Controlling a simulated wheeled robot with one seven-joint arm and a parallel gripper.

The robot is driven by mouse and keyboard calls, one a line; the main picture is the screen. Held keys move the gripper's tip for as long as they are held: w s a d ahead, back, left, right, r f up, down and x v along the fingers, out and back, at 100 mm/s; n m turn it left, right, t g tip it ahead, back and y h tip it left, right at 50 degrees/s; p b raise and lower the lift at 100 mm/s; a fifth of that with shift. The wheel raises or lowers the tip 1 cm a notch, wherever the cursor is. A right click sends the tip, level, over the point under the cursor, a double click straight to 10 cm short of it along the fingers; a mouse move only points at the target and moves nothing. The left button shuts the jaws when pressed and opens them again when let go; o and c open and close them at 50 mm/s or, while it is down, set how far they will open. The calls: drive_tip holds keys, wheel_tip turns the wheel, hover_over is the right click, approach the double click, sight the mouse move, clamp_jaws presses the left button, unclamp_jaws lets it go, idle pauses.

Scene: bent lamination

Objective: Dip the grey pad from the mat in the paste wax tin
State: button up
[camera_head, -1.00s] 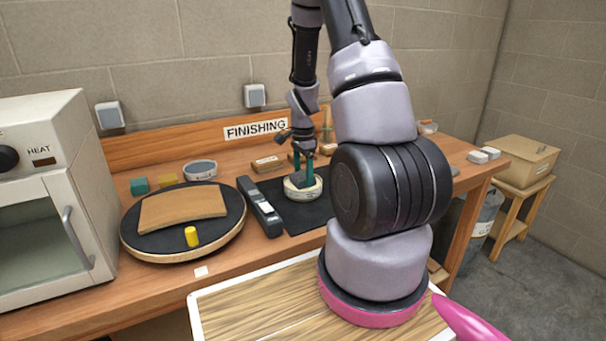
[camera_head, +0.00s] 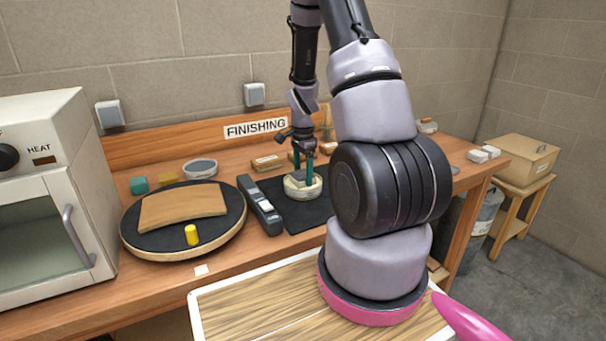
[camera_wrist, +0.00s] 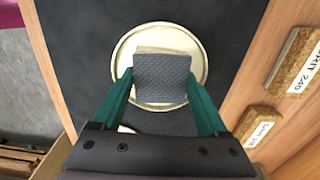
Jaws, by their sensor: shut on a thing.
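My gripper (camera_wrist: 163,88) is shut on the grey pad (camera_wrist: 163,77), with one green finger on each side of it. The pad has a dark textured top and a paler edge. In the wrist view the pad is over the round, pale paste wax tin (camera_wrist: 122,55), and the tin's rim shows around it. In the head view my gripper (camera_head: 302,172) and the pad are at the tin (camera_head: 303,193), which stands on the black mat (camera_head: 290,216). I cannot tell whether the pad touches the wax.
A dark handheld tool (camera_head: 259,206) lies left of the tin. A round turntable (camera_head: 135,238) holds a bent wood panel (camera_head: 182,207) and a yellow cylinder (camera_head: 191,235). Cork grit blocks (camera_wrist: 256,127) lie beside the mat. A white oven (camera_head: 45,190) stands far left.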

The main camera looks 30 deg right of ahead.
drive_tip(key=shift+r, duration=3.5)
